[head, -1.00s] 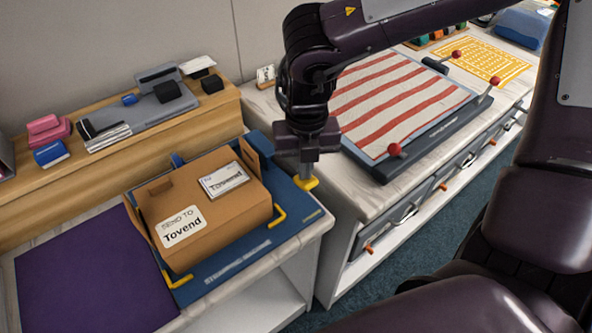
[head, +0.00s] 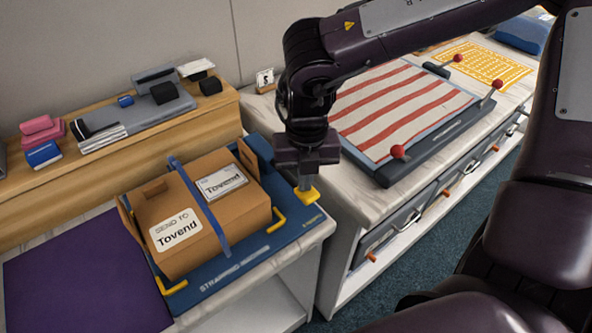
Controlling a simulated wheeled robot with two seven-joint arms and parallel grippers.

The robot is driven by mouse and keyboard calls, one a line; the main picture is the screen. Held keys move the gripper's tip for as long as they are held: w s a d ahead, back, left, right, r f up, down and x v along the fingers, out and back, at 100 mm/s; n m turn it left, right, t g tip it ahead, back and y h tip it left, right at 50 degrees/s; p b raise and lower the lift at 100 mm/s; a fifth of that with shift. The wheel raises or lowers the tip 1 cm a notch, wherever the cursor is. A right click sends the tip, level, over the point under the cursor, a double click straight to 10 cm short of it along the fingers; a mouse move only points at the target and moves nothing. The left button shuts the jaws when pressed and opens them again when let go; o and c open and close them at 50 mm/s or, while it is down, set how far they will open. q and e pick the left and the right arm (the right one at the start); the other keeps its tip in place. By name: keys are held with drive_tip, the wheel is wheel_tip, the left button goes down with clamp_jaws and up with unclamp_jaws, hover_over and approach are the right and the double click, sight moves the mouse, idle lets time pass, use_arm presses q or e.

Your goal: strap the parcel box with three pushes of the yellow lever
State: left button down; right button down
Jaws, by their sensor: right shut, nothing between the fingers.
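The brown parcel box (head: 170,212) sits on the blue strapping machine (head: 232,270), on the left counter. It bears a "Send to Tovend" label and a second "Tovend" label. One blue strap (head: 200,205) runs across its top and down its front side. The yellow lever (head: 307,195) is at the machine's right edge, on a short grey post. My right gripper (head: 307,172) is shut and empty, pointing down right above the lever. It appears to touch the lever's post, but the exact contact is hidden. My left gripper is not in view.
A purple mat (head: 85,275) lies left of the machine. A wooden shelf (head: 110,180) behind holds stationery. To the right, a counter carries a red-striped sheet (head: 400,105) on a board with red knobs (head: 398,152), over drawers.

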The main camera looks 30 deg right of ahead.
drive_tip(key=shift+r+p, duration=0.6)
drive_tip(key=shift+r, duration=0.3)
wheel_tip(320, 180, up, 7)
drive_tip(key=p, duration=0.4)
drive_tip(key=shift+f, duration=0.15)
drive_tip(key=shift+f, duration=0.1)
